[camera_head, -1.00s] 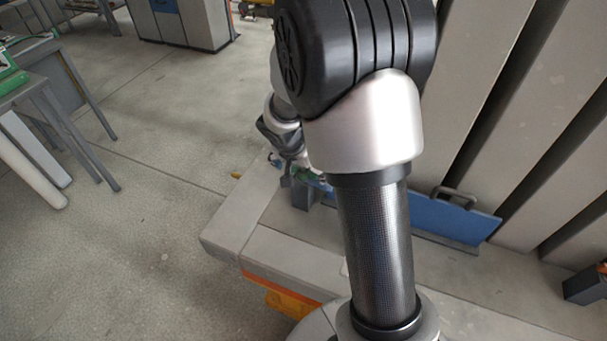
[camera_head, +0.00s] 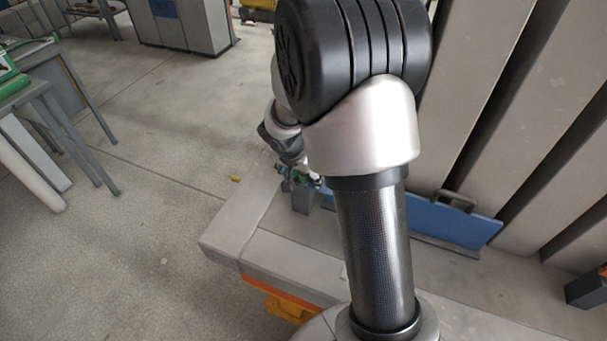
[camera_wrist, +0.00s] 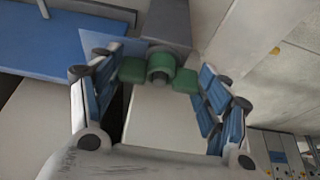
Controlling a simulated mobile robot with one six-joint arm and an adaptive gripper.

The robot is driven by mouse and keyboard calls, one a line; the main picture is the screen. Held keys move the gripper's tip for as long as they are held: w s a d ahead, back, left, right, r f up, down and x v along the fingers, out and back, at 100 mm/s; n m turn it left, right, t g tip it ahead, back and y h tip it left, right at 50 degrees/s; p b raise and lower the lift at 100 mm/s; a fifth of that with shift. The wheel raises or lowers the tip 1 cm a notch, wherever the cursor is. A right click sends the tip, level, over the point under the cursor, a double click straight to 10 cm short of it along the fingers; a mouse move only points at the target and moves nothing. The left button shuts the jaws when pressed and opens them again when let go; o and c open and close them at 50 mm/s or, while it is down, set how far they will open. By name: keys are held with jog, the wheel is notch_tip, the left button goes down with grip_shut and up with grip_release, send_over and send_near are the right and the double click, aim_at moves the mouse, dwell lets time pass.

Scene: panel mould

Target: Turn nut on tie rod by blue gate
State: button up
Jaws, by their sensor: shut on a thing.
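The green wing nut (camera_wrist: 160,66) is in the middle of the wrist view, with a wing to each side. It sits against a grey block (camera_wrist: 167,22), and the end of the tie rod (camera_wrist: 159,77) shows dark in its centre. My gripper (camera_wrist: 160,74) is shut on the nut, its blue-padded fingers on either side. The blue gate (camera_wrist: 60,38) lies at upper left in the wrist view. In the head view the blue gate (camera_head: 440,220) stands right of my arm, and my gripper (camera_head: 302,179) is small and partly hidden by my arm.
Tall grey panels (camera_head: 530,90) lean behind the gate at right. A pale mould bed (camera_head: 255,225) runs below, with its edge at left. Open floor (camera_head: 140,240) lies left of it. A grey table (camera_head: 40,95) stands at far left.

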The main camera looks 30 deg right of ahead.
jog(key=c, duration=0.4)
jog(key=shift+w+f+m+b, duration=0.15)
jog(key=shift+m+b, duration=0.25)
jog(key=shift+b, duration=0.45)
jog(key=shift+c, duration=0.4)
jog(key=shift+f+m+g+b, duration=0.1)
jog(key=shift+m+g+b, duration=0.3)
jog(key=shift+m+b, duration=0.55)
jog(key=c, duration=0.4)
jog(key=shift+r+m+h+b, duration=0.2)
jog(key=shift+m+h+b, duration=0.1)
jog(key=shift+m+b, duration=0.15)
jog(key=shift+a+f+m+g+b, duration=0.1)
jog(key=shift+f+m+g+b, duration=0.15)
jog(key=shift+m+g+b, duration=0.45)
jog(key=shift+c, duration=0.2)
jog(key=shift+a+r+m+b, duration=0.1)
jog(key=shift+m+b, duration=0.55)
jog(key=shift+m, duration=0.25)
jog(key=shift+c, duration=0.5)
jog(key=shift+r, duration=0.1)
jog(key=shift+c, duration=0.2)
